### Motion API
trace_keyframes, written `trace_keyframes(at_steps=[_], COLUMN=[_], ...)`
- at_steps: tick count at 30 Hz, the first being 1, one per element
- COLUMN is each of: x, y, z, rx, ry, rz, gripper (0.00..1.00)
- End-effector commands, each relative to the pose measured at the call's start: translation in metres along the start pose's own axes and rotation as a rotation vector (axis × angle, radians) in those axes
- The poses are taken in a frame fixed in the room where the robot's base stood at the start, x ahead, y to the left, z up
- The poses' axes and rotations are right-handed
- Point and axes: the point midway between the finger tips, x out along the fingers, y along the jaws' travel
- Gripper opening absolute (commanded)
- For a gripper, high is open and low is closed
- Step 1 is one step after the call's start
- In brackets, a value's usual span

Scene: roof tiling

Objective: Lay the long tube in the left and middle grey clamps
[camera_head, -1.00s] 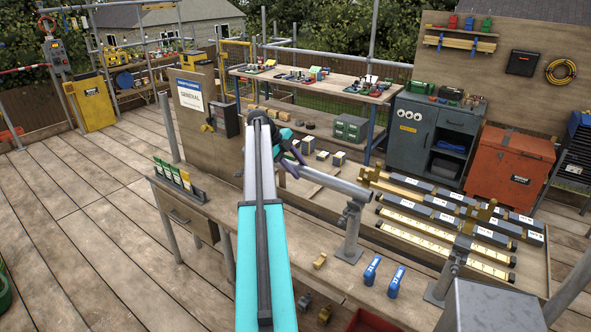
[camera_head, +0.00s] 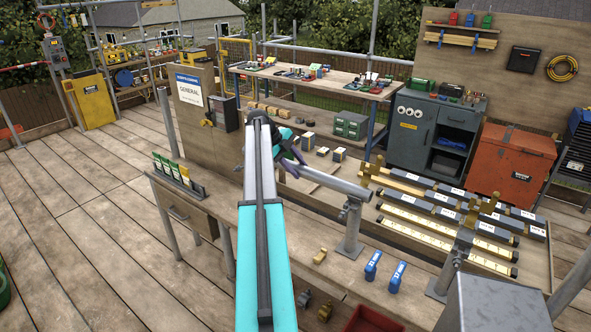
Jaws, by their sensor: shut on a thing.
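The long grey tube (camera_head: 335,182) slants down to the right from my gripper (camera_head: 291,153). My gripper is shut on the tube near its far left end, though my arm partly hides the fingers. The right end of the tube lies at the top of a grey clamp post (camera_head: 350,228) on the bench; I cannot tell whether it rests in the jaw or just above it. Another grey clamp (camera_head: 447,272) stands further right, with nothing in it that I can see. Any clamp further left is hidden behind my arm.
Long yellow and grey bars (camera_head: 430,229) lie behind the clamps.

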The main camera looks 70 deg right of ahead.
Motion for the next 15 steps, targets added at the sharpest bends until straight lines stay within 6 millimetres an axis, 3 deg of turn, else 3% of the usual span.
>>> trace_keyframes(at_steps=[12,13,15], x=[-0.0008,-0.0008,-0.0008], y=[-0.0011,-0.0011,-0.001], z=[-0.0005,-0.0005,-0.0005], rx=[0.001,0.001,0.001], ry=[0.001,0.001,0.001], rz=[-0.003,-0.003,-0.003], gripper=[0.0,0.4,0.52])
